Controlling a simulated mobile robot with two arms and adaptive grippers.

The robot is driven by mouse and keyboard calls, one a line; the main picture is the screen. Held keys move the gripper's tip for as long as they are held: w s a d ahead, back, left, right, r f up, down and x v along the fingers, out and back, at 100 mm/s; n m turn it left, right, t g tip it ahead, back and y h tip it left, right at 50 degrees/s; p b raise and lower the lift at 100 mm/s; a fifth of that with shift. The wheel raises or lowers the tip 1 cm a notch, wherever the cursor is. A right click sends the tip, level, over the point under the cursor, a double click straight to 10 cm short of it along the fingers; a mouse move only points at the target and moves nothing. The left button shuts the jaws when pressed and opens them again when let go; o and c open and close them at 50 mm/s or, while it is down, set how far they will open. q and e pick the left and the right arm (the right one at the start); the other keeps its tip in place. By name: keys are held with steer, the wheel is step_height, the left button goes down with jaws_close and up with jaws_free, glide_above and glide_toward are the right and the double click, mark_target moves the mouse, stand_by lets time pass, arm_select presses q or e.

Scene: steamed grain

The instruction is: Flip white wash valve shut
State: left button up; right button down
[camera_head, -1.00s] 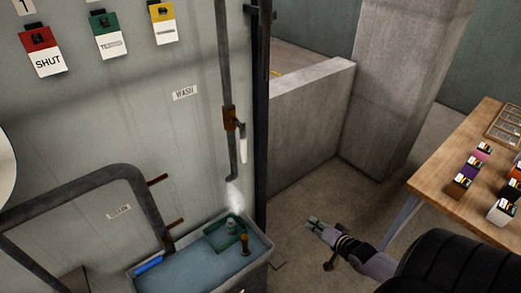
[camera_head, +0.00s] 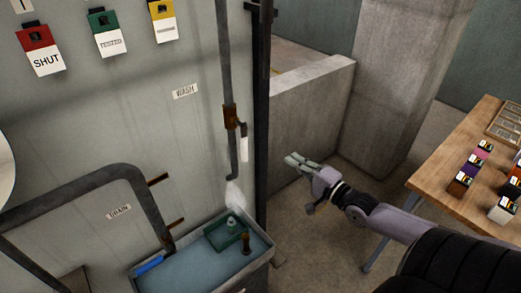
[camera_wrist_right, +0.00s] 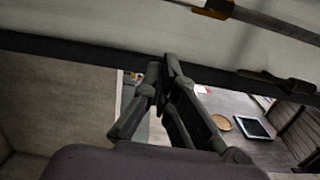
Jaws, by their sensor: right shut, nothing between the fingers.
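The white wash valve handle (camera_head: 243,148) hangs downward from a rusty brown valve body (camera_head: 230,117) on a vertical grey pipe. The pipe runs down the wall beside the WASH label (camera_head: 185,91). White spray (camera_head: 234,194) comes from the pipe's lower end. My right gripper (camera_head: 290,161) is shut and empty, to the right of the handle and a little lower, apart from it. In the right wrist view the fingers (camera_wrist_right: 168,75) meet at their tips, and a brown fitting (camera_wrist_right: 215,8) shows at the top. My left gripper is out of view.
A basin of water (camera_head: 190,268) with a green tray (camera_head: 222,236) and blue item (camera_head: 149,264) stands below the pipe. A dark vertical post (camera_head: 262,120) lies between valve and gripper. A wooden table (camera_head: 455,150) with coloured boxes is at right.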

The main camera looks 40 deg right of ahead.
mark_target(244, 143)
steer(key=w+a+p, duration=0.2)
steer(key=w+a, duration=0.3)
steer(key=w, duration=0.5)
steer(key=shift+p, duration=0.4)
